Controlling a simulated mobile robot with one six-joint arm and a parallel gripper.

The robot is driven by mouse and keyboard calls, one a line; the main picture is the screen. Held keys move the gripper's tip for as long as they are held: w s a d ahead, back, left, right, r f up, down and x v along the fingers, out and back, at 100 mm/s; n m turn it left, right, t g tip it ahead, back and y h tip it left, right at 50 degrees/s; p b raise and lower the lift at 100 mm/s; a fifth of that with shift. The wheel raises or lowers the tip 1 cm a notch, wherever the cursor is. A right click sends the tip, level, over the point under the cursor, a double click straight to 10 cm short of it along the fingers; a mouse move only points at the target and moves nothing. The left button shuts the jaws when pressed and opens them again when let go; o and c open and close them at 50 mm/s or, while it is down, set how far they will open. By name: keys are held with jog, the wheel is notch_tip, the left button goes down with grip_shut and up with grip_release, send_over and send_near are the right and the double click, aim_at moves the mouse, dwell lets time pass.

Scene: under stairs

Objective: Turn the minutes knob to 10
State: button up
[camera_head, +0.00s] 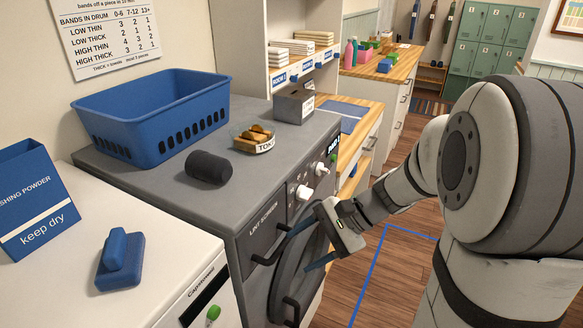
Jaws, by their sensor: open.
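Two white knobs show on the grey dryer's front panel, a nearer one (303,192) and a farther one (321,169). I cannot read their labels or settings, so I cannot tell which is the minutes knob. My gripper (298,251) is open and empty in front of the dryer (258,215), below the knobs and by the round door.
A green button (333,158) and small display sit beyond the knobs. Door handles (268,252) stick out near my gripper. On the dryer top are a blue basket (155,115), a dark cylinder (209,167), a token dish (254,138) and a grey box (294,105). Floor is open right.

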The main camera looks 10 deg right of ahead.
jog(key=w+d+f+m+t+y, duration=0.25)
jog(key=w+m+t, duration=0.2)
jog(key=w, duration=0.25)
jog(key=m+t+y+b, duration=0.2)
jog(key=m+t, duration=0.4)
jog(key=m, duration=0.2)
send_near(305, 194)
jog(key=p+x, duration=0.1)
jog(key=x, duration=0.7)
jog(key=shift+w+f+p, duration=0.3)
jog(key=shift+f+p, duration=0.1)
jog(key=shift+f, duration=0.05)
jog(key=shift+d+n, duration=0.15)
jog(key=shift+n, duration=0.1)
jog(key=shift+c, duration=0.4)
jog(key=c, duration=0.9)
